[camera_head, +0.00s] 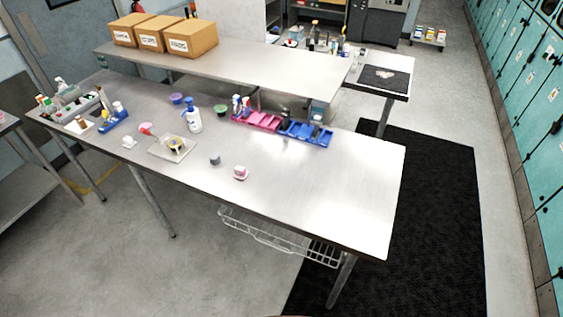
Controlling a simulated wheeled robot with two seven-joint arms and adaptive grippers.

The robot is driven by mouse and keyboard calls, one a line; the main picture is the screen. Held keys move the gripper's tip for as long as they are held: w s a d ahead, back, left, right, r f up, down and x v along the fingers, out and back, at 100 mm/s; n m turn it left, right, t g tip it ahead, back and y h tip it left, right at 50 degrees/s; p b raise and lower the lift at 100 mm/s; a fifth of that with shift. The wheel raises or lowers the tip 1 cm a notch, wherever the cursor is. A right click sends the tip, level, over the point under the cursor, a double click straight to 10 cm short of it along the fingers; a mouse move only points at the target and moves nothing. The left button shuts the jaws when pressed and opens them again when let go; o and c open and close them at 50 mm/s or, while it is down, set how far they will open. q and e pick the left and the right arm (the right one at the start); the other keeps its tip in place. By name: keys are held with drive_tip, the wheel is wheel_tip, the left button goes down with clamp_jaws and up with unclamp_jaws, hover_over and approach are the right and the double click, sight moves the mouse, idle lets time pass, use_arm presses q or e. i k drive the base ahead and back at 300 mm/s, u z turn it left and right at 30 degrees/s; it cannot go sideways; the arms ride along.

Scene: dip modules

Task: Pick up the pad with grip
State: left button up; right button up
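I cannot tell for sure which thing is the pad with grip. A small pale square pad (186,154) lies on the metal table, with a small yellow and dark round item (175,144) on it. A small pink and white item (240,173) and a small grey block (215,160) stand to its right, nearer the table's front edge. A small white item (129,141) and a pink item (146,128) are to its left. These are too small to make out well. Neither of my grippers is in view.
The metal table (345,190) is bare on its right side. Blue bins (305,132) and pink bins (262,121) stand at its back, with a white and blue bottle (193,117) left of them. Cardboard boxes (190,39) sit on the raised shelf. A black floor mat (435,200) lies to the right.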

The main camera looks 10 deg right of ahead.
sight(241, 172)
drive_tip(key=z, duration=0.3)
drive_tip(key=i, duration=1.15)
drive_tip(key=u, duration=0.4)
